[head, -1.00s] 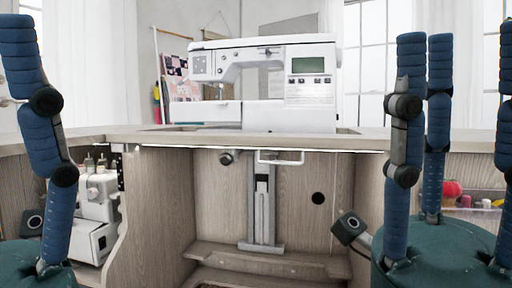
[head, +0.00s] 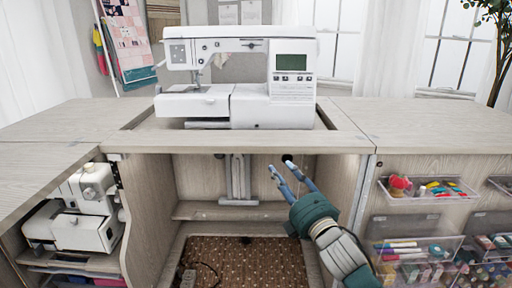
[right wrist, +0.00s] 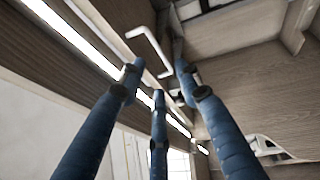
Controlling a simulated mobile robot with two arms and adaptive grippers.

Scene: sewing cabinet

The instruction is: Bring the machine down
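The white sewing machine (head: 265,105) stands upright in the opening of the cabinet top, its body above the tabletop. The grey lift column (head: 237,182) shows on the cabinet's back wall below. My right gripper (head: 283,168) reaches into the front of the knee space below the machine, its blue fingers spread and empty. In the right wrist view, a white bent handle (right wrist: 150,42) hangs under the cabinet edge, just beyond the open fingertips (right wrist: 160,76). I cannot see contact. I cannot make out the handle in the head view. My left gripper is out of view.
The wooden cabinet top (head: 430,122) extends to both sides. A white serger (head: 85,210) sits on the left shelf. Clear bins (head: 425,190) of sewing supplies hang on the right front. A brown patterned mat (head: 250,262) and a cord lie on the cabinet floor.

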